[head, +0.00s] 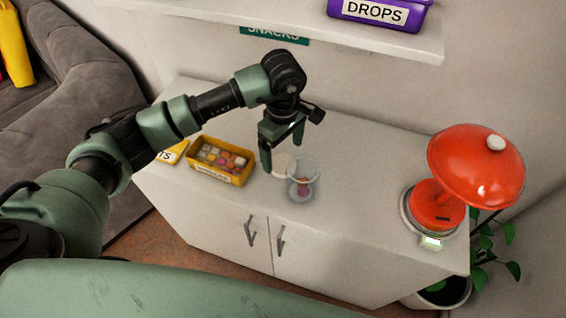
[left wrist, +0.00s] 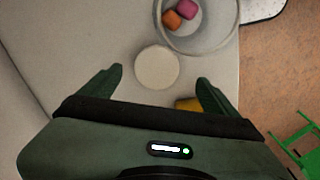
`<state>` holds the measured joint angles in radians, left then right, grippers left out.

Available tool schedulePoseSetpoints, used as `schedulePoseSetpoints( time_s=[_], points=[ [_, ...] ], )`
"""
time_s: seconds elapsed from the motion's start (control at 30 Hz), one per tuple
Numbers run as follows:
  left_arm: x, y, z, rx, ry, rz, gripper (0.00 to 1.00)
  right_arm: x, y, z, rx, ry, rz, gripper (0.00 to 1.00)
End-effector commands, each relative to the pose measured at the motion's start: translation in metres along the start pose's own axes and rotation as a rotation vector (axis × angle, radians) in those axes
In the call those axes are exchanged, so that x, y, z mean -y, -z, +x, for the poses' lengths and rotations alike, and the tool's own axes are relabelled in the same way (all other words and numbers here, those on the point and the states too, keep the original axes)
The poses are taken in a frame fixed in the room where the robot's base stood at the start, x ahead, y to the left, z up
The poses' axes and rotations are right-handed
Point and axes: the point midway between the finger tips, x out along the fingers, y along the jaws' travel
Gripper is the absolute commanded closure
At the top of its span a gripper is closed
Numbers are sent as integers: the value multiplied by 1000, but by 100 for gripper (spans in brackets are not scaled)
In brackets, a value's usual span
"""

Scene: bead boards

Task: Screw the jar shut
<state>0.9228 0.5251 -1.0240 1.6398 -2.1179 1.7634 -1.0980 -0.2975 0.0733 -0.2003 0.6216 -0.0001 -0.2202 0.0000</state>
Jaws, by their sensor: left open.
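The jar (head: 303,180) is clear and open-topped. It stands upright on the white cabinet top with a few pink and orange sweets inside. Its mouth also shows at the top of the left wrist view (left wrist: 222,38). A round cream lid (left wrist: 157,67) lies apart from the jar, beside it; in the head view it is partly hidden behind the jar and gripper. My left gripper (head: 281,156) points down above the lid. Its fingers (left wrist: 160,80) are open, apart and empty, with the lid showing between and beyond their tips. My right gripper is not in view.
A yellow tray (head: 220,178) of sweets stands left of the jar, with another yellow labelled item (head: 172,153) beside it. A red lamp (head: 440,205) stands at the right end. A shelf (head: 300,30) with a purple bin (head: 378,12) overhangs the back. The cabinet between jar and lamp is clear.

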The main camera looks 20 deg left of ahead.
Motion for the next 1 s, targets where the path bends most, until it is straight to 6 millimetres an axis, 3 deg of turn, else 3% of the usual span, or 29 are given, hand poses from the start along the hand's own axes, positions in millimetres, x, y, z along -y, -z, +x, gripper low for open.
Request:
schedulePoseSetpoints(
  time_s=[0.23, 0.4, 0.77, 0.87, 1.0],
  points=[
    [-3, 2, 28, 3, 6, -3, 9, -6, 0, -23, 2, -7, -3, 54],
    [-4, 3, 48, 1, 2, -1, 9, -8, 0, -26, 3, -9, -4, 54],
    [-4, 3, 52, 0, 0, 0, 9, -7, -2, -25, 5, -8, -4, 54],
    [-4, 3, 52, 0, 0, 0, 32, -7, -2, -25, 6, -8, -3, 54],
    [-4, 3, 51, 0, 0, 0, 71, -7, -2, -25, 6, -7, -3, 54]
  ],
)
